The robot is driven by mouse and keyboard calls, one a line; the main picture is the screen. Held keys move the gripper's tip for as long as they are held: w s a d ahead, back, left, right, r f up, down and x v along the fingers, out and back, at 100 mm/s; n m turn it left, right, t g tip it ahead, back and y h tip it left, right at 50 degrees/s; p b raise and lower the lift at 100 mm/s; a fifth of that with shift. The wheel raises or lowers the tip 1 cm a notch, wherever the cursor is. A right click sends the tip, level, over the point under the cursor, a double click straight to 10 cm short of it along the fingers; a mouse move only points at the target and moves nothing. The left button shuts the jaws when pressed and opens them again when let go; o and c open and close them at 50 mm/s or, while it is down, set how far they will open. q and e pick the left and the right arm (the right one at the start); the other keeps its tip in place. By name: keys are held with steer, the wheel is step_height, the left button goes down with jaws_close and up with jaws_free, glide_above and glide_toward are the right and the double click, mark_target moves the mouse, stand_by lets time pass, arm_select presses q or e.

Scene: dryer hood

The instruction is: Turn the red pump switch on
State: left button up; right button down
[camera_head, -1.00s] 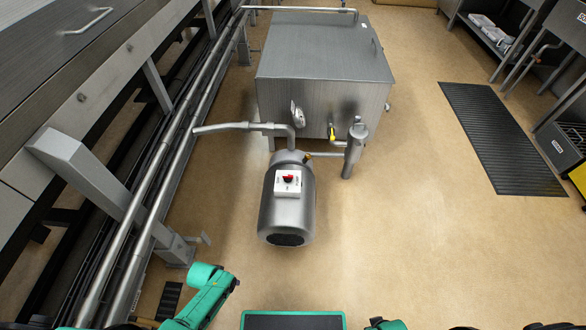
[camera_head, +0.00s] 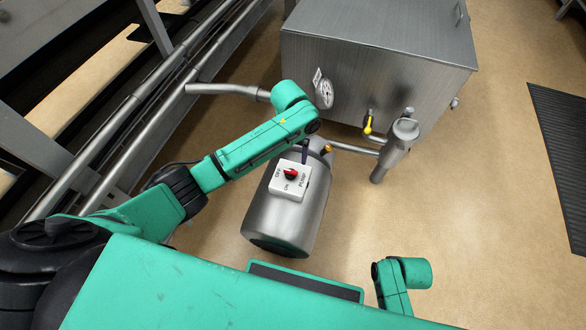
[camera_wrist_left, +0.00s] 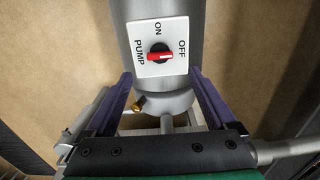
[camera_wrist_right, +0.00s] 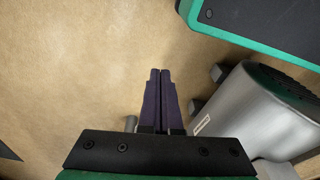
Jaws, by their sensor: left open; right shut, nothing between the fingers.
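The red pump switch (camera_head: 290,172) sits on a white plate (camera_head: 279,187) marked PUMP, ON and OFF, on top of the steel pump motor (camera_head: 270,217). It also shows in the left wrist view (camera_wrist_left: 160,57); its handle lies toward the OFF side. My left gripper (camera_wrist_left: 161,75) is open and empty, with its purple fingers spread wide and the switch ahead between their tips. In the head view its fingers are mostly hidden beside the plate by the wrist. My right gripper (camera_wrist_right: 160,72) is shut and empty over the floor, to the side of the motor.
A steel tank (camera_head: 375,65) stands behind the motor, with a yellow-handled valve (camera_head: 368,124) and a vertical filter cylinder (camera_head: 395,150) close by. Pipes (camera_head: 165,105) run along the left. The floor on the right is clear up to a black mat (camera_head: 565,150).

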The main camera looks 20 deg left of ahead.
mark_target(290, 171)
arm_select(q)
step_height(290, 171, down, 8)
steer(key=shift+r+b, duration=0.1)
steer(key=shift+b, duration=1.1)
steer(key=shift+f, duration=0.3)
steer(key=c, duration=1.4)
arm_select(e)
step_height(290, 171, up, 8)
steer(key=w+a, duration=0.1)
steer(key=shift+w+a+f, duration=0.25)
steer(key=shift+w, duration=0.1)
